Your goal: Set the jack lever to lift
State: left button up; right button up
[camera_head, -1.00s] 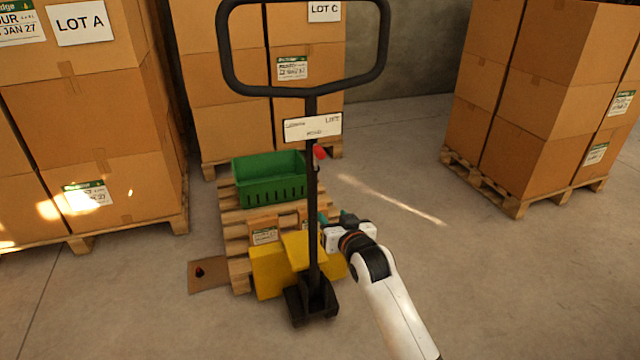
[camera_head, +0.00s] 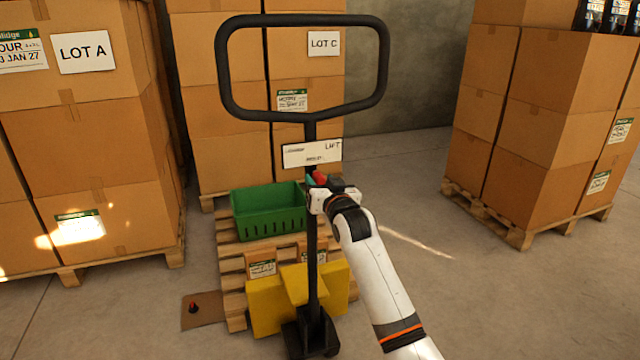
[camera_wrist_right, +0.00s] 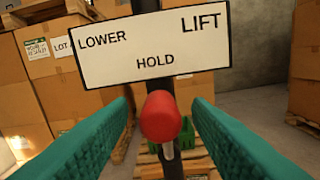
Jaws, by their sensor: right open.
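The jack lever's red knob (camera_wrist_right: 160,117) sits on a thin metal stem against the black handle post, just under the white label plate (camera_wrist_right: 150,48) reading LOWER, HOLD and LIFT. In the wrist view the knob is below the word HOLD. My right gripper (camera_wrist_right: 158,120) is open, its two teal fingers on either side of the knob with gaps showing. In the head view the red knob (camera_head: 319,178) is partly hidden by my right gripper (camera_head: 318,184). The yellow pallet jack (camera_head: 272,303) stands upright with its black loop handle (camera_head: 300,20) above. My left gripper is out of view.
A green crate (camera_head: 268,222) sits on a wooden pallet (camera_head: 235,262) behind the jack. Stacked cartons stand left (camera_head: 90,120) and right (camera_head: 540,110). A brown floor piece with a small dark object (camera_head: 194,308) lies at left. The floor at right is clear.

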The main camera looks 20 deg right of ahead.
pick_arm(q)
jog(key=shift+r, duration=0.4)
pick_arm(e)
jog(key=shift+w, duration=0.55)
grip_shut()
